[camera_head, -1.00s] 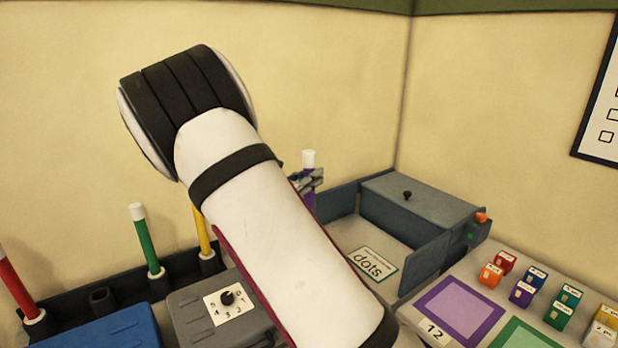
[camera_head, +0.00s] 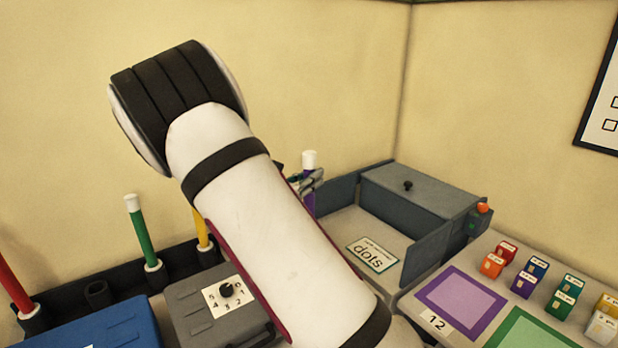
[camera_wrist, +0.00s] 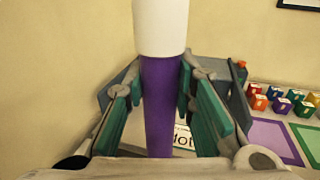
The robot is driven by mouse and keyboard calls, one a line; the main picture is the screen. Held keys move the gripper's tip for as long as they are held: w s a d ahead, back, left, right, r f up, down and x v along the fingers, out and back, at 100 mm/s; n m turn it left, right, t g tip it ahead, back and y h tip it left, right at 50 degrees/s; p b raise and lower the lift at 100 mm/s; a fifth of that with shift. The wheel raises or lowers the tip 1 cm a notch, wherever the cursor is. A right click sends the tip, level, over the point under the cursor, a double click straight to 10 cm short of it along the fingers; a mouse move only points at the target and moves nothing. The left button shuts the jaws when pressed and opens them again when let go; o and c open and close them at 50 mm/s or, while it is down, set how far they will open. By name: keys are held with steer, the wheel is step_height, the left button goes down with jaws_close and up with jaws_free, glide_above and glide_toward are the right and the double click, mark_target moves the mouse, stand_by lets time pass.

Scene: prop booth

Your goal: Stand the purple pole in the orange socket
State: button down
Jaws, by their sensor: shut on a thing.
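The purple pole (camera_wrist: 159,105) with a white top is upright between the fingers of my gripper (camera_wrist: 160,95) in the wrist view. In the head view the pole (camera_head: 309,198) shows just right of my arm, and my gripper (camera_head: 307,182) is shut on it below the white cap. The pole's lower end is hidden behind my arm. I cannot make out an orange socket in either view; an orange knob-like piece (camera_head: 483,207) is on the right end of the grey box.
A red pole (camera_head: 15,283), a green pole (camera_head: 140,230) and a yellow pole (camera_head: 201,229) stand in a dark rack at the left. A grey open-topped box (camera_head: 340,192) with a "dots" card (camera_head: 373,254) lies beyond my arm. Small coloured blocks (camera_head: 537,270) are at the right.

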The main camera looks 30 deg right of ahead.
stand_by(0.9)
steer(key=shift+f+b, duration=0.7)
steer(key=shift+f, duration=3.4)
steer(key=c, duration=1.3)
jaws_free()
steer(key=shift+a, duration=0.1)
steer(key=v, duration=1.2)
